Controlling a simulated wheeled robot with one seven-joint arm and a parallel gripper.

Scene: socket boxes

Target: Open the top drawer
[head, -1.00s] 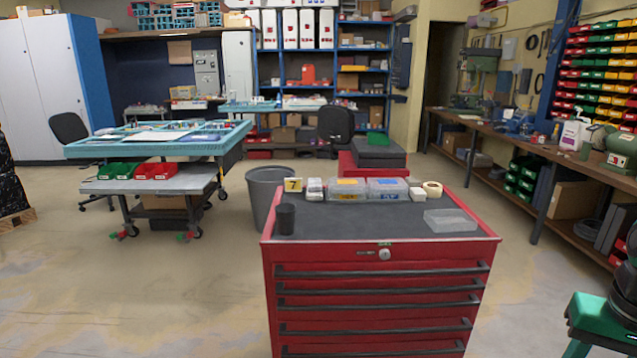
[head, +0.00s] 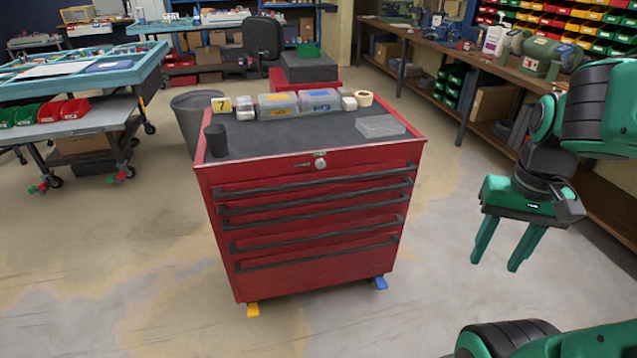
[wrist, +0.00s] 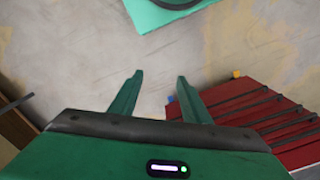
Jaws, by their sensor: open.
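A red tool cabinet (head: 312,218) stands in the middle of the head view, with several shut drawers. Its top drawer (head: 315,184) has a long dark bar handle (head: 318,181) across it, under a round silver lock. In the wrist view the cabinet (wrist: 262,118) shows at the lower right, turned on its side. My green gripper (head: 506,256) hangs to the right of the cabinet in the head view, fingers pointing down. It is open and empty, clear of the cabinet. In the wrist view both fingers (wrist: 157,92) are apart with bare floor between them.
On the cabinet top are a black cup (head: 216,141), clear boxes (head: 279,107), a tape roll (head: 364,98) and a clear tray (head: 380,126). A grey bin (head: 193,118) stands behind left. A workbench (head: 432,48) runs along the right. The floor in front is free.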

